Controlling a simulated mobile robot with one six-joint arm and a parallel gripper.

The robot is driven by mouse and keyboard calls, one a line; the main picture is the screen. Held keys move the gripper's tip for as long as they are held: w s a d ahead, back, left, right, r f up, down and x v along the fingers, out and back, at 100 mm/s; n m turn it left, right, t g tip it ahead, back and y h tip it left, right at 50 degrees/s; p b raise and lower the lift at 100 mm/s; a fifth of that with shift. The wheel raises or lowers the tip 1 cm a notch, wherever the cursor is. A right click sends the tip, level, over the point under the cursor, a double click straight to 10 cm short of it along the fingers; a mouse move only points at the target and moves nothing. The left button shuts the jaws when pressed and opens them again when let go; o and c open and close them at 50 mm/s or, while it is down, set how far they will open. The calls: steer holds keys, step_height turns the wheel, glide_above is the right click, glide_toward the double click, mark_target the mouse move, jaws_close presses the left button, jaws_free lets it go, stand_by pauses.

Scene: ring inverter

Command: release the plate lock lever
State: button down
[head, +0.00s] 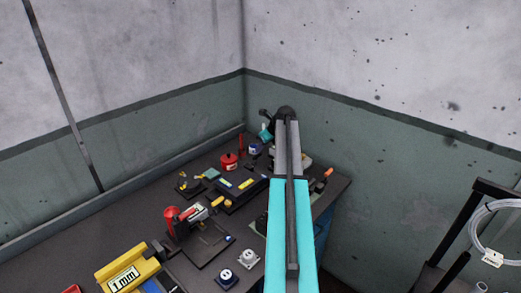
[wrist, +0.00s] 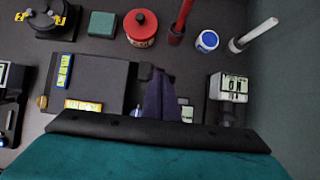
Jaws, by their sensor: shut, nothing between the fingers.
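My gripper (wrist: 160,74) shows in the wrist view as a narrow dark shape over the bench, its fingers together and empty. It is just right of a dark flat device (wrist: 100,82) with a blue-and-yellow label and a yellow label. A small orange knob (wrist: 42,101) sits at that device's left edge. The device (head: 240,188) also shows in the head view, left of my arm. I cannot tell which part is the plate lock lever. In the head view my arm hides part of the bench, and the fingers cannot be made out.
A red can (wrist: 140,27), a green block (wrist: 102,24) and a blue-and-white jar (wrist: 207,41) stand behind the device. A white-faced box (wrist: 228,88) is right of my gripper. A yellow 1mm box (head: 125,272) is at the bench's near left. Walls close the corner.

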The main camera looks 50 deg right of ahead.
step_height(320, 180, up, 9)
steer(key=w+p, duration=0.1)
steer(key=p, duration=0.3)
steer(key=shift+f, duration=0.1)
stand_by(0.7)
